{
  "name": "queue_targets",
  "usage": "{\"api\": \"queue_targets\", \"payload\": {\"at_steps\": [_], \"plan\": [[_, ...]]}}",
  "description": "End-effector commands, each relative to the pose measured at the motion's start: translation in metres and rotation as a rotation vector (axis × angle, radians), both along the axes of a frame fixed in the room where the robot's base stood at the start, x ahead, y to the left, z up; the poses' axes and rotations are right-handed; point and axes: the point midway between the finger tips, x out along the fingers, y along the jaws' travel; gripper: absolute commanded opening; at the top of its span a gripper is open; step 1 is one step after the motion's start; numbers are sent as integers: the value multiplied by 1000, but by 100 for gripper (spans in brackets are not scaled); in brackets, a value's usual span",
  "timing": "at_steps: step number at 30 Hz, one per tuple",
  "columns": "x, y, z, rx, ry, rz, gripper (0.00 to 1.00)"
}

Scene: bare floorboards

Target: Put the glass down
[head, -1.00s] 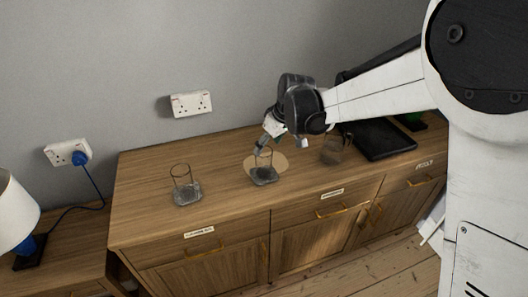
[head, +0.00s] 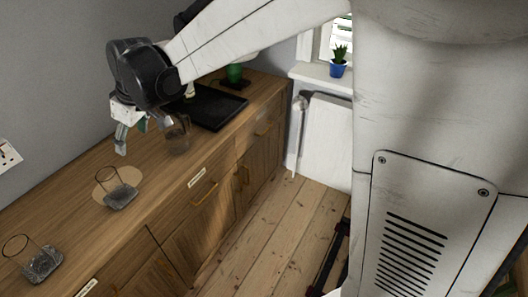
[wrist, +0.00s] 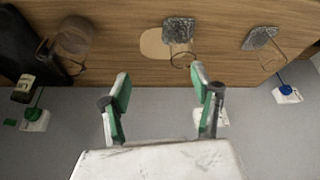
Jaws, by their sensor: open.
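A clear glass (head: 120,198) with a thick, patterned base stands upright at the front edge of a round tan mat (head: 103,186) on the wooden sideboard. In the wrist view the glass (wrist: 178,32) overlaps one side of the mat (wrist: 151,44). My gripper (head: 130,136) is open and empty, above and behind the glass and apart from it. In the wrist view its green-padded fingers (wrist: 160,76) are spread wide, with the glass rim beyond them.
A similar glass (head: 42,265) stands at the left, and a brownish glass (head: 178,138) near the black tray (head: 212,106). A green object (head: 234,73) sits behind the tray. Wall sockets (wrist: 287,95) line the wall. Sideboard between the glasses is clear.

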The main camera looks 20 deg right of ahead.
Motion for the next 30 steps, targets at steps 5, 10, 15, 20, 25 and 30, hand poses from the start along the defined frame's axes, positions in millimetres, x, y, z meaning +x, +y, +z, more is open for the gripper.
{"api": "queue_targets", "payload": {"at_steps": [5, 10, 15, 20, 25, 30], "plan": [[-33, -61, 29, 10, -23, -139, 60], [-67, -113, 47, 22, -46, -272, 60], [-105, -160, 56, 37, -71, -402, 60], [-143, -199, 57, 51, -96, -522, 60], [-184, -235, 51, 69, -125, -647, 60], [-221, -264, 38, 86, -154, -761, 60]]}}
